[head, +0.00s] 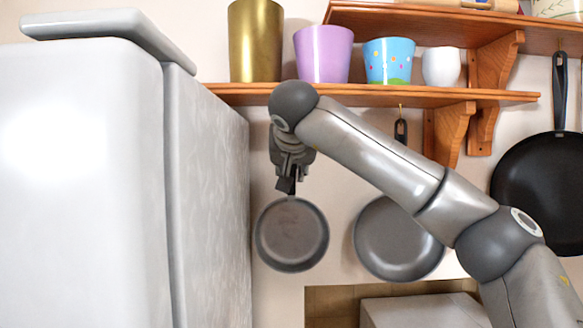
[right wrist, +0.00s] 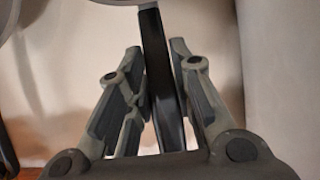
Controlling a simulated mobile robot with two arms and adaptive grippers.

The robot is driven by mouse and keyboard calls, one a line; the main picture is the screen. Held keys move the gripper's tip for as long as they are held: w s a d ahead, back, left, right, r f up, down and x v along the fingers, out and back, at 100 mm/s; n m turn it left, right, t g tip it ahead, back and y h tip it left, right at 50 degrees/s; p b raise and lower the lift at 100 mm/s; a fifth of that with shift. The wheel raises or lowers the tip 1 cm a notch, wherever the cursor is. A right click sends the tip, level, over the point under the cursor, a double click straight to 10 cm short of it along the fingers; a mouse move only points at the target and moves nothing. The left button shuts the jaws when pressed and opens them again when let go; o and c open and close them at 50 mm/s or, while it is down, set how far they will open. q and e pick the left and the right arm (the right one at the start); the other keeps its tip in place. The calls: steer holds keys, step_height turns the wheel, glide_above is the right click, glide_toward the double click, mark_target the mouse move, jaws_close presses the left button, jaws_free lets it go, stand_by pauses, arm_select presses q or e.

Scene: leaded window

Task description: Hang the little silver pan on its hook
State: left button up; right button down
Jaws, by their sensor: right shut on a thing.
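The little silver pan (head: 292,235) hangs upright below my right gripper (head: 288,178), its round bowl down and its dark handle up, in front of the wall between the fridge and another pan. My right gripper is shut on the handle. In the right wrist view the dark handle (right wrist: 161,75) runs between the two fingers, with part of the pan's rim at the top edge. No free hook shows; the shelf edge above the pan is partly covered by my arm. My left gripper is not in view.
A larger silver pan (head: 390,250) hangs from the lower wooden shelf (head: 510,96), a black pan (head: 540,185) at the far right. Cups, including a gold one (head: 255,42), stand on the shelf. The white fridge (head: 90,180) closes off the left side.

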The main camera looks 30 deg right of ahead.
stand_by(0.3)
steer(key=shift+c, duration=0.2)
jaws_free()
stand_by(0.4)
stand_by(0.5)
steer(key=v, duration=1)
stand_by(0.7)
steer(key=shift+f, duration=0.1)
stand_by(0.4)
